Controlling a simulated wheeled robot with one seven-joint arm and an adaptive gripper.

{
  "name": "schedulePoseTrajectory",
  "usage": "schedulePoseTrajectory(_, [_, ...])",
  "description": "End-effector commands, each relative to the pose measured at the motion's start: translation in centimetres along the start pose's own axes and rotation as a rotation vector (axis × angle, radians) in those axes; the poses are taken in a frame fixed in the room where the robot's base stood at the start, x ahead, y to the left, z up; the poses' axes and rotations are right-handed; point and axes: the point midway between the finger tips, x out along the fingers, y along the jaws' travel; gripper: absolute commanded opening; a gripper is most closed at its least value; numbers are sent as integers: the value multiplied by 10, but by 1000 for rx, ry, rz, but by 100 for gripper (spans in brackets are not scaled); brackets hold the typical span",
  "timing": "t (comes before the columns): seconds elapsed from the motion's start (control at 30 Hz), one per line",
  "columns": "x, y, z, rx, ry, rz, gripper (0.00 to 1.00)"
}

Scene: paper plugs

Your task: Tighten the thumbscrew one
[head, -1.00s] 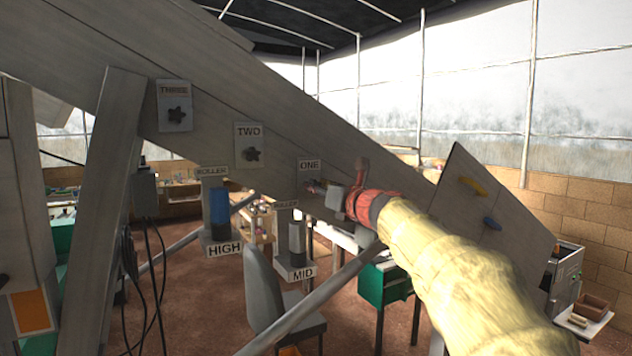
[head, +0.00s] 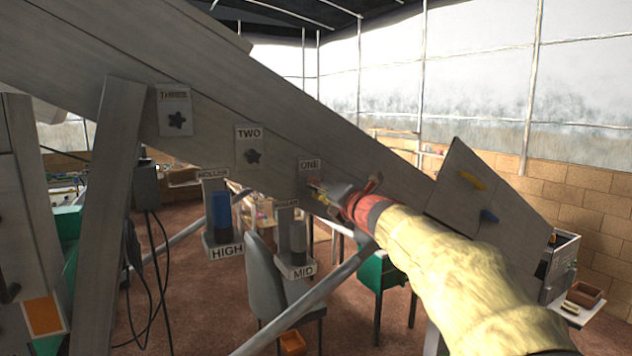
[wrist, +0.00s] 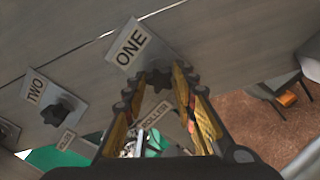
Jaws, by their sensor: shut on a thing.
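The thumbscrew one is a dark star-shaped knob (wrist: 158,78) under the plate marked ONE (wrist: 130,46) on the sloping grey beam. It shows in the wrist view between my fingertips. My gripper (wrist: 155,84) has a finger on each side of the knob and is shut on it. In the head view my gripper (head: 318,190) reaches in from the right, just below the ONE label (head: 310,165), and its fingers hide the knob there. The arm behind it wears a pale yellow sleeve.
Thumbscrews TWO (head: 252,156) and THREE (head: 177,121) sit further up the beam to the left. Two roller holders, HIGH (head: 221,212) and MID (head: 298,240), hang just below the beam. A diagonal grey strut (head: 318,300) and a chair (head: 270,285) stand below.

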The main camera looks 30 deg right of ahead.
Motion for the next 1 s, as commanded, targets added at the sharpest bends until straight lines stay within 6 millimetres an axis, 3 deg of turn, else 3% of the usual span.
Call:
schedulePoseTrajectory(0.3, [0, -1, -1, 147, 1, -3, 1])
schedulePoseTrajectory(0.7, [0, -2, -1, 153, 1, -3, 1])
schedulePoseTrajectory(0.73, [0, -2, -1, 153, 1, -3, 28])
schedulePoseTrajectory(1.0, [0, -1, -1, 152, 0, -2, 43])
